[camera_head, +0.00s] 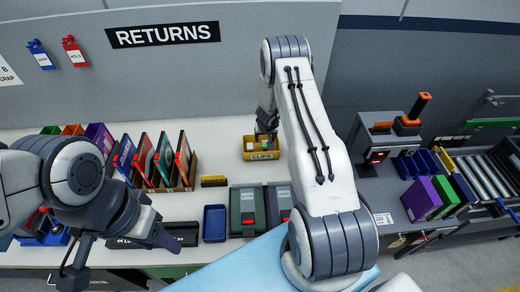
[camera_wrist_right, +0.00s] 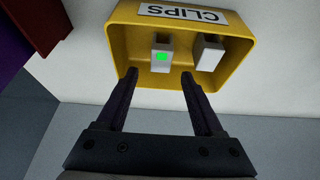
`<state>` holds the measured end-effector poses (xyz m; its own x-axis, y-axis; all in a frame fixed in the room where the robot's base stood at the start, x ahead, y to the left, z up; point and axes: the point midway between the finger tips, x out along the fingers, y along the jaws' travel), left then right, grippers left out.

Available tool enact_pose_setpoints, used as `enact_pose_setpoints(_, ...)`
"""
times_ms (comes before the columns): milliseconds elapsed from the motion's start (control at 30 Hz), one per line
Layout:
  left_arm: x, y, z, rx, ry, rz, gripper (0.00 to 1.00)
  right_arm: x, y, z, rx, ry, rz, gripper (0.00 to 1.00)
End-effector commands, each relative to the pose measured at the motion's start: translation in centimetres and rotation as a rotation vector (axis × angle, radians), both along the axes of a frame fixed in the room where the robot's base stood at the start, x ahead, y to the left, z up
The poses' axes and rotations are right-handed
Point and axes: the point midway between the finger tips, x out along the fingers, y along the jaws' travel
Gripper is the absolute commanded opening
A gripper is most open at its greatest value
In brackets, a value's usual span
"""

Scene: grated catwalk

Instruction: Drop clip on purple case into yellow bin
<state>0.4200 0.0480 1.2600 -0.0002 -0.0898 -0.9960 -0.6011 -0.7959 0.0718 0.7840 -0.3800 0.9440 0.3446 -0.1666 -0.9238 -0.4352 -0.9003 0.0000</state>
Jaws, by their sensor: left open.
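The yellow bin (camera_head: 263,148), labelled CLIPS, stands on the white counter; it also shows in the right wrist view (camera_wrist_right: 118,45). My right gripper (camera_head: 265,137) is at the bin. Its two fingers (camera_wrist_right: 159,76) are apart at the bin's mouth, with nothing between their tips. Inside the bin are a pale clip with a green light (camera_wrist_right: 162,55) and another pale clip (camera_wrist_right: 209,53). Another purple case (camera_head: 421,198) stands at the right. My left gripper (camera_head: 158,236) is open above the counter's left front.
Upright cases with red-lit clips (camera_head: 152,160) stand left of the bin. A blue tray (camera_head: 214,223) and dark flat cases (camera_head: 247,210) lie in front. A roller conveyor (camera_head: 487,178) is at the right. The counter around the bin is clear.

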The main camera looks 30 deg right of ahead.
Motion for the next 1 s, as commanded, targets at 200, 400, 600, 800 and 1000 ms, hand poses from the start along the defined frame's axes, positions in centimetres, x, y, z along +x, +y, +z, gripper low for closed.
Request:
enact_pose_setpoints(200, 0.0, 0.0, 0.0, 0.0, 0.0, 0.0, 0.5, 0.0, 0.0, 0.0, 0.0, 0.0, 0.0, 0.68)
enact_pose_setpoints(400, 0.0, 0.0, -0.2, 0.0, 0.0, 0.0, 0.5, -0.3, 0.2, 1.1, 0.0, -0.001, 0.0, 0.68)
enact_pose_setpoints(600, 0.0, 0.0, 0.1, 0.0, 0.0, 0.0, 0.5, -1.6, 0.8, 4.7, 0.0, -0.002, 0.0, 0.68)
enact_pose_setpoints(800, 0.0, 0.0, 1.0, 0.0, 0.0, 0.001, 0.5, -2.9, 1.4, 8.2, 0.0, -0.001, 0.0, 0.68)
enact_pose_setpoints(1000, 0.0, 0.0, 1.5, 0.0, 0.0, 0.002, 0.5, -3.6, 1.7, 9.6, 0.0, 0.0, 0.001, 0.68)
